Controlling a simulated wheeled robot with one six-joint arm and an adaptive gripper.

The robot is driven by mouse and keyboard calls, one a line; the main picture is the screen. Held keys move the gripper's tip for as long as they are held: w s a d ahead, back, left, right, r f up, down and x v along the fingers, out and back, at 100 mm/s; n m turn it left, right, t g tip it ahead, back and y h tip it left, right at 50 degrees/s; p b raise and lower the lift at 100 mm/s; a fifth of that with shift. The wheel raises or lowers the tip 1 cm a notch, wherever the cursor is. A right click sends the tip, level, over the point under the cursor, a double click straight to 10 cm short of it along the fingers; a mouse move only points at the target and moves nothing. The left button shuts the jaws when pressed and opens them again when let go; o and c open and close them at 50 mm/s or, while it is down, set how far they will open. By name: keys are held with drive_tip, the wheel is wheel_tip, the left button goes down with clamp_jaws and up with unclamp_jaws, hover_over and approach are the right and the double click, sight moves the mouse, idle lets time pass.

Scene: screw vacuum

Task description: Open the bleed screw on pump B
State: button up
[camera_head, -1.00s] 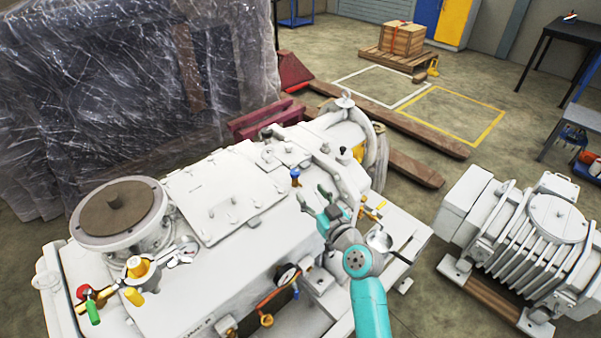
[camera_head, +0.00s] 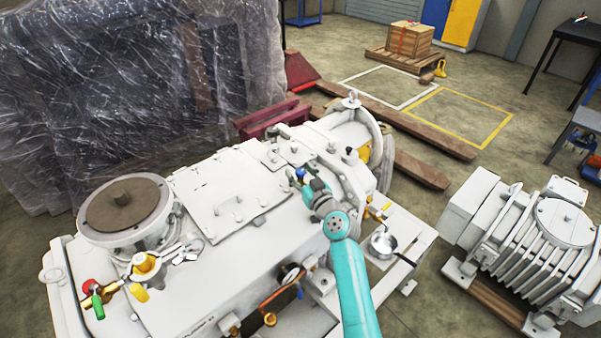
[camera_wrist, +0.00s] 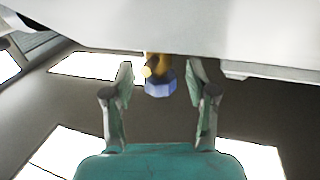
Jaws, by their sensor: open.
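A small blue-capped screw (camera_head: 301,174) stands on top of the large white pump (camera_head: 215,205). In the wrist view the blue cap (camera_wrist: 160,84) sits on a brass stem and lies between my two spread fingertips, with a gap on each side. My gripper (camera_wrist: 157,80) is open and empty. In the head view my gripper (camera_head: 303,183) is right at the blue screw and partly covers its lower part. I cannot read a label that tells which pump this is.
Brass fittings with red and green handles (camera_head: 95,300) stand at the pump's left front. A finned grey machine (camera_head: 540,235) stands to the right. A plastic-wrapped load (camera_head: 130,100) rises behind.

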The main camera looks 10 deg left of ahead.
clamp_jaws()
drive_tip(key=shift+d+n+g+y, duration=0.1)
drive_tip(key=shift+n+g+y, duration=0.4)
drive_tip(key=shift+y, duration=0.1)
drive_tip(key=n+g+y, duration=0.3)
drive_tip(key=g, duration=0.1)
drive_tip(key=shift+w+n+y, duration=0.1)
drive_tip(key=shift+n+y, duration=0.2)
drive_tip(key=n+g, duration=0.1)
drive_tip(key=g, duration=0.1)
drive_tip(key=n+g+y, duration=0.1)
drive_tip(key=shift+r+g+y, duration=0.1)
drive_tip(key=shift+g+y, duration=0.2)
drive_tip(key=shift+g, duration=0.1)
drive_tip(key=shift+n+g+y, duration=0.3)
drive_tip(key=shift+n+g, duration=1)
drive_tip(key=shift+g, duration=0.4)
drive_tip(key=shift+n+g, duration=0.8)
drive_tip(key=shift+g, duration=0.5)
unclamp_jaws()
